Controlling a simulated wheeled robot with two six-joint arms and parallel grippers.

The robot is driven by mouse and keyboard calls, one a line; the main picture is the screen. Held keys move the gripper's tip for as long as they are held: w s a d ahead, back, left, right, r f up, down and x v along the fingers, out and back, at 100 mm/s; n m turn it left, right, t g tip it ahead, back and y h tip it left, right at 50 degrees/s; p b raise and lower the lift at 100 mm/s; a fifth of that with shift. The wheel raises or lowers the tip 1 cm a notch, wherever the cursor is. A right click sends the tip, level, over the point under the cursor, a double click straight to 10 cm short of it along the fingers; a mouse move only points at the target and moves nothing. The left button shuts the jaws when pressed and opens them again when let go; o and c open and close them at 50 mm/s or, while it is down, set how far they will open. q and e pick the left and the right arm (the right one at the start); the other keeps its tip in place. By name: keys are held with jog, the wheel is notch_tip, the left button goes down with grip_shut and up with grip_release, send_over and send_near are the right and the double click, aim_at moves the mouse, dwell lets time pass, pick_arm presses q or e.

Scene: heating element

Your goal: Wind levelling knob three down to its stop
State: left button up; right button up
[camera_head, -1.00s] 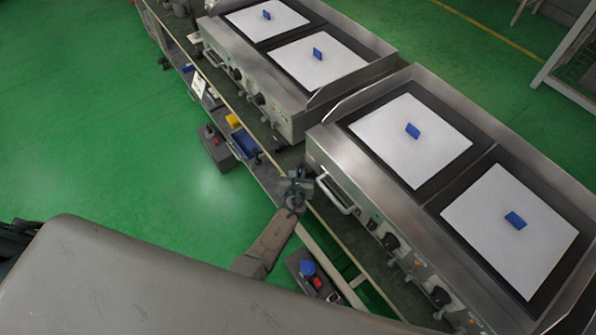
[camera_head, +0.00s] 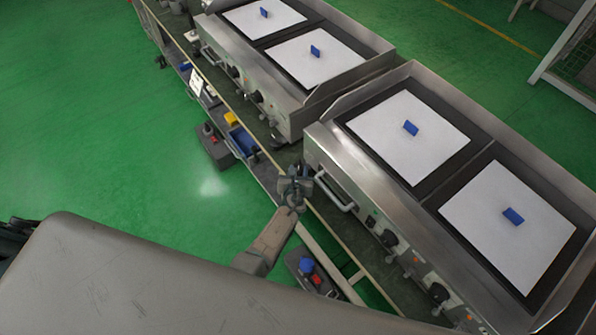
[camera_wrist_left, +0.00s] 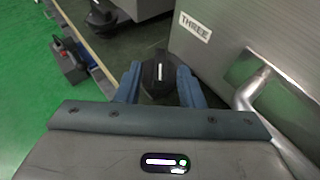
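A plate reading THREE (camera_wrist_left: 195,27) is on the steel griddle's side in the left wrist view. Beside it is a dark knob with a white line, levelling knob three (camera_wrist_left: 158,75). The white line runs lengthwise between the fingers. In the head view my left gripper (camera_head: 293,190) is low at the near left corner of the right griddle (camera_head: 345,160), and the knob cannot be made out there. My right gripper is not in view.
A metal handle (camera_wrist_left: 248,92) is close to the right of my fingers. Another dark knob (camera_wrist_left: 102,15) is under the neighbouring griddle. A grey box with a red button (camera_wrist_left: 72,62) and a blue bin (camera_head: 243,141) are to the left. Green floor is clear farther left.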

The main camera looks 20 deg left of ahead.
pick_arm(q)
jog(key=p+v, duration=0.2)
jog(key=v, duration=0.8)
jog(key=shift+s+r, duration=0.25)
jog(key=shift+s, duration=0.05)
jog(key=shift+d, duration=0.1)
